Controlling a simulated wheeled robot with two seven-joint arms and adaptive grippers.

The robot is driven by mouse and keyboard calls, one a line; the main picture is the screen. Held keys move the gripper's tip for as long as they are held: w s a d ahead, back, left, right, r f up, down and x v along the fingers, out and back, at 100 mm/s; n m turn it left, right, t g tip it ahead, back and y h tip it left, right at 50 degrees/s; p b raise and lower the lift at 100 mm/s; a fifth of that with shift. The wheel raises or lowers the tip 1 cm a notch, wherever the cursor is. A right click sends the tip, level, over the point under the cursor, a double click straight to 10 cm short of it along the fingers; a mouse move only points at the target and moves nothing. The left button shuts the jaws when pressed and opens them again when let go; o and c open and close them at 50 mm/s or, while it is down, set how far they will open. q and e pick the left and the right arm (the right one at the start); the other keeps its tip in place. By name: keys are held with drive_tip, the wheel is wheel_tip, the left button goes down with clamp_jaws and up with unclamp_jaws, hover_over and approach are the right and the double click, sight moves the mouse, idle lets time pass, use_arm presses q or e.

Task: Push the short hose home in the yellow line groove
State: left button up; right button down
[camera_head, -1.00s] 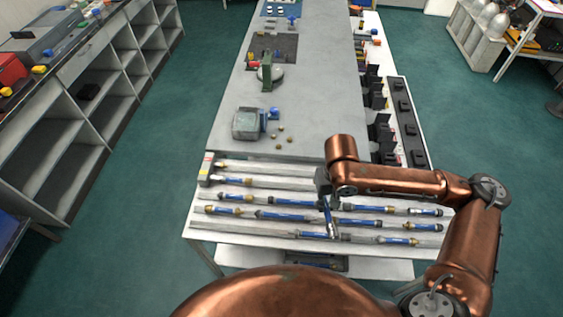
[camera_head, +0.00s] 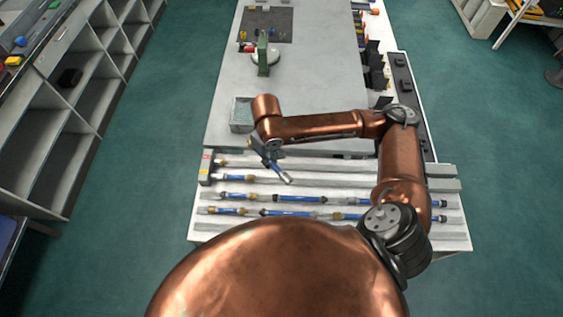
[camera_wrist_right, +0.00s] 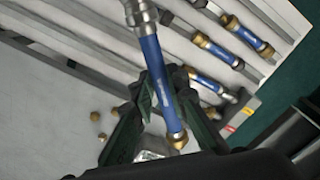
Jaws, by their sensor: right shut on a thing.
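A short blue hose (camera_head: 279,171) with metal end fittings is held by my right gripper (camera_head: 270,160) above the back rows of the grooved rack (camera_head: 330,180). In the right wrist view the hose (camera_wrist_right: 156,70) lies between the two dark fingers of the gripper (camera_wrist_right: 160,112), with a brass fitting at the near end and a silver one at the far end. The hose is tilted across the rails and appears clear of the grooves. A block with red and yellow labels (camera_head: 206,167) stands at the rack's left end.
Several other blue hoses (camera_head: 290,199) lie in the rack's rows. A grey open box (camera_head: 241,115) stands on the bench behind the rack. Small brass pieces (camera_wrist_right: 96,116) lie loose on the bench. My right arm covers the rack's right part.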

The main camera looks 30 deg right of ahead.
use_arm(q)
wheel_tip(320, 180, up, 14)
drive_tip(key=p, duration=1.2)
use_arm(e)
drive_tip(key=d+f+n+b, duration=0.2)
drive_tip(key=f+n, duration=0.1)
drive_tip(key=f, duration=0.2)
drive_tip(key=d+f+n+b, duration=0.2)
drive_tip(key=f+n, duration=0.1)
drive_tip(key=f, duration=0.2)
drive_tip(key=s+d+f+n+b, duration=0.1)
drive_tip(key=d+f+n, duration=0.1)
drive_tip(key=f, duration=0.3)
drive_tip(key=shift+s+d+f+n+b, duration=0.1)
drive_tip(key=shift+d+f+n+b, duration=0.05)
drive_tip(key=shift+f+n+b, duration=0.3)
use_arm(q)
wheel_tip(320, 180, down, 6)
drive_tip(key=shift+f+b, duration=0.25)
drive_tip(key=shift+b, duration=0.05)
use_arm(e)
drive_tip(key=shift+f, duration=1)
use_arm(q)
drive_tip(key=shift+w, duration=0.1)
use_arm(e)
drive_tip(key=shift+w+a, duration=0.3)
drive_tip(key=shift+a, duration=0.2)
drive_tip(key=shift+w+a, duration=0.3)
drive_tip(key=shift+a, duration=0.2)
